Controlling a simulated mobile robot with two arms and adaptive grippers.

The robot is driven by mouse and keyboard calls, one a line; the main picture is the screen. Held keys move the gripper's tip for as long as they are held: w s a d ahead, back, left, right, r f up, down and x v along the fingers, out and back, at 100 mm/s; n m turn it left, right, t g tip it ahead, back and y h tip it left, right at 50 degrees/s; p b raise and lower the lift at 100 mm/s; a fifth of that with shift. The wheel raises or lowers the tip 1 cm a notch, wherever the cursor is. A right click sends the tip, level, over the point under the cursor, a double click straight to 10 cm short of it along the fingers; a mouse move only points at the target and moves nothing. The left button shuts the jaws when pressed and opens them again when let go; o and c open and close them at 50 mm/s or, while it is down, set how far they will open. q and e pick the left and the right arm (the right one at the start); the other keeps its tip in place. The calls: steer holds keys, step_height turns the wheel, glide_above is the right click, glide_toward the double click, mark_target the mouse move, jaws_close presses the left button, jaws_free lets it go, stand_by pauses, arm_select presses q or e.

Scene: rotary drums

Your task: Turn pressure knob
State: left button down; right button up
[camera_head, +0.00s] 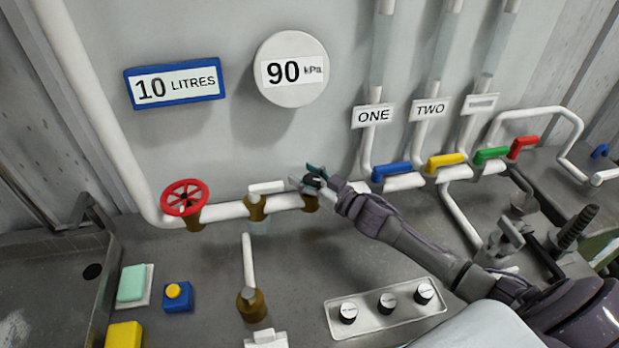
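My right gripper (311,177) reaches in from the right to the white pipe on the wall. A round white gauge (290,92) above reads 90 kPa. No label marks which knob is for pressure. My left gripper is not in view.
A red handwheel (185,197) and a white lever (268,187) sit left on the pipe. Blue (391,170), yellow (445,162), green (491,155) and red (523,147) handles are right. A panel (368,318) with three knobs lies below. A sign (175,84) reads 10 LITRES.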

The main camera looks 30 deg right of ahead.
steer(key=v, duration=1.2)
steer(key=shift+s, duration=0.15)
